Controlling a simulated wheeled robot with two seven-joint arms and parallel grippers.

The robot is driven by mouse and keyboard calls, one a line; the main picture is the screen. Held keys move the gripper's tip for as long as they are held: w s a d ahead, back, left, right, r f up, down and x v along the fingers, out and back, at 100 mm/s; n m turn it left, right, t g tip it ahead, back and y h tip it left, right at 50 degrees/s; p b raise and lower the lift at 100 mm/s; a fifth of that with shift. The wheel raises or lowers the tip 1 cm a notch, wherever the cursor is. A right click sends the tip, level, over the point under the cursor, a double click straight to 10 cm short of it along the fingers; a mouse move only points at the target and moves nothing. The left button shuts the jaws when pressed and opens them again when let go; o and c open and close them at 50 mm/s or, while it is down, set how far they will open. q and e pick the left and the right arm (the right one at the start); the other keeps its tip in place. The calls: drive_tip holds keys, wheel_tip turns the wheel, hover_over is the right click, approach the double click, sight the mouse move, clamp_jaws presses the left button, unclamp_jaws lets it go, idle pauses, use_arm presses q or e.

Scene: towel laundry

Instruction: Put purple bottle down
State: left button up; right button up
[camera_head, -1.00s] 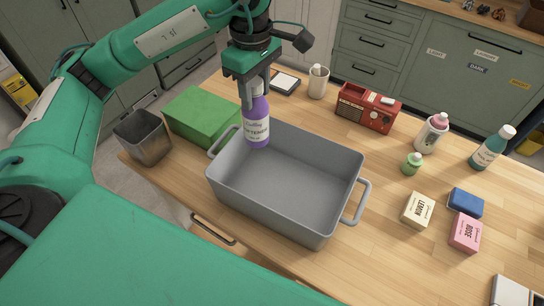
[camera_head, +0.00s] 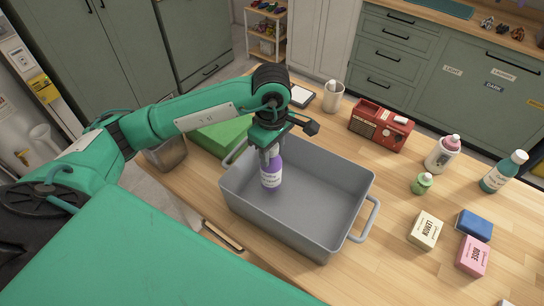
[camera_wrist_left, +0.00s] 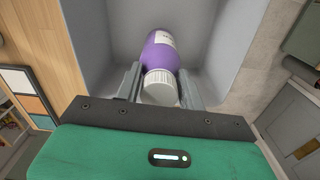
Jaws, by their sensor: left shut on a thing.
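The purple bottle (camera_head: 271,176) with a white label is upright inside the grey bin (camera_head: 300,236), toward its left end. My left gripper (camera_head: 270,152) is above it, shut on its top. In the left wrist view the bottle (camera_wrist_left: 160,56) and its white cap (camera_wrist_left: 160,88) lie between the two fingers (camera_wrist_left: 160,84), with the grey bin walls around. I cannot tell whether the bottle's base touches the bin floor. My right gripper is not in view.
A green box (camera_head: 222,134) and a grey metal cup (camera_head: 166,155) stand left of the bin. The rest of the bin is empty.

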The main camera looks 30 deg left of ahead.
sight(272, 161)
use_arm(q)
wheel_tip(272, 161, down, 3)
drive_tip(key=shift+f+p, duration=0.1)
drive_tip(key=shift+p, duration=0.45)
drive_tip(key=shift+f, duration=0.3)
drive_tip(key=shift+f, duration=0.1)
drive_tip(key=o, duration=1.2)
